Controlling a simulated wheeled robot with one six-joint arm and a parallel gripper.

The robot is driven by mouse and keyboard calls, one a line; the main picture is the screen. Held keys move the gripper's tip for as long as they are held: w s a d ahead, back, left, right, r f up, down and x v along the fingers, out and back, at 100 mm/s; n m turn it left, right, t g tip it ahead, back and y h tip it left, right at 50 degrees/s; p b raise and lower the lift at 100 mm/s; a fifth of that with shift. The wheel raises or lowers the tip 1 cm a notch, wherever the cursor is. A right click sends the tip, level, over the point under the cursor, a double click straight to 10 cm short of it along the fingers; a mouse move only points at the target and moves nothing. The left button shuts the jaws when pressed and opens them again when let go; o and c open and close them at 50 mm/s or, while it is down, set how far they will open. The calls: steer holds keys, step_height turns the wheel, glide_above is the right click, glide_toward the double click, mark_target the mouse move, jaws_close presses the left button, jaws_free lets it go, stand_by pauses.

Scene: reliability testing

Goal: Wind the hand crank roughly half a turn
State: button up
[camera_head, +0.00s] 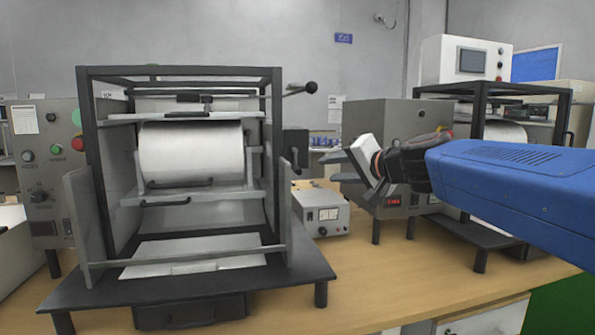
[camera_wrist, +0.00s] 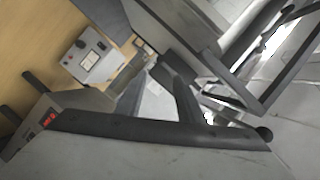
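The hand crank appears to be the black rod with a round ball knob (camera_head: 311,88) at the upper right of the drum machine's black frame (camera_head: 274,160). The rod points right and slightly up. My gripper (camera_head: 331,167) is right of the machine, lower than the knob and apart from it in the head view. Its two grey fingers are spread and nothing shows between them.
A white drum (camera_head: 191,152) sits inside the frame. A small power unit (camera_head: 322,213) is on the wooden bench (camera_head: 375,285), below my gripper. A grey cabinet with a red display (camera_head: 393,201) stands behind my gripper. A second framed machine (camera_head: 478,130) is at right.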

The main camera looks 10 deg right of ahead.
mark_target(297, 171)
steer(key=x, duration=1.7)
steer(key=shift+w+a, duration=0.1)
steer(key=shift+w, duration=0.05)
steer(key=shift+c, duration=0.3)
jaws_close()
